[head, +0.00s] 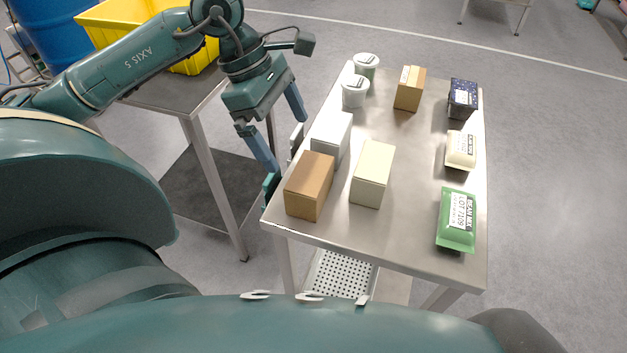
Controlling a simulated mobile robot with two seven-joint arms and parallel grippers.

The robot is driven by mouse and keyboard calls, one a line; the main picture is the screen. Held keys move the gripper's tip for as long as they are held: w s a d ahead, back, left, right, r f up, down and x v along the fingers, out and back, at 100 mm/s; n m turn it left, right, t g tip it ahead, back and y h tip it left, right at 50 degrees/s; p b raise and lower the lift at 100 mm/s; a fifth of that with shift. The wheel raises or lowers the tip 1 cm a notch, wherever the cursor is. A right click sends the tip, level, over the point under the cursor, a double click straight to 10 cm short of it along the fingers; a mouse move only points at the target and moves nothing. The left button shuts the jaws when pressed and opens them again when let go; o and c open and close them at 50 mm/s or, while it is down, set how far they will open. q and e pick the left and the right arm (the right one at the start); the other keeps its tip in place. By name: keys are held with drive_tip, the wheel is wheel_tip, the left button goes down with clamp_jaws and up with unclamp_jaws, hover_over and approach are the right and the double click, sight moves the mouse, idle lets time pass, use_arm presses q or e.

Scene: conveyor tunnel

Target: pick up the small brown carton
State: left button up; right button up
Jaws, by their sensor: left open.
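A small brown carton (409,88) stands upright toward the far end of the steel table, right of two white tubs. A larger brown carton (310,185) stands at the near left corner of the table. My left gripper (284,148) is open and empty, pointing down by the table's left edge. It is left of the white box and apart from both brown cartons. My right gripper does not show.
The steel table (410,225) also holds white tubs (355,91), a white box (331,136), a cream box (372,173), a dark blue pack (462,98), a cream pack (461,149) and a green bag (457,220). Its middle is clear. A yellow bin (110,22) sits on another table.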

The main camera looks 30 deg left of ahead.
sight(305, 170)
use_arm(q)
drive_tip(key=x, duration=0.6)
drive_tip(key=shift+d+f+p, duration=0.3)
drive_tip(key=shift+p+x, duration=0.35)
drive_tip(key=shift+x, duration=1.95)
drive_tip(key=shift+w+a, duration=0.1)
drive_tip(key=c, duration=0.8)
drive_tip(key=shift+r, duration=0.1)
drive_tip(key=shift+c, duration=0.2)
wheel_tip(305, 170, up, 10)
drive_tip(key=o, duration=0.6)
drive_tip(key=c, duration=0.9)
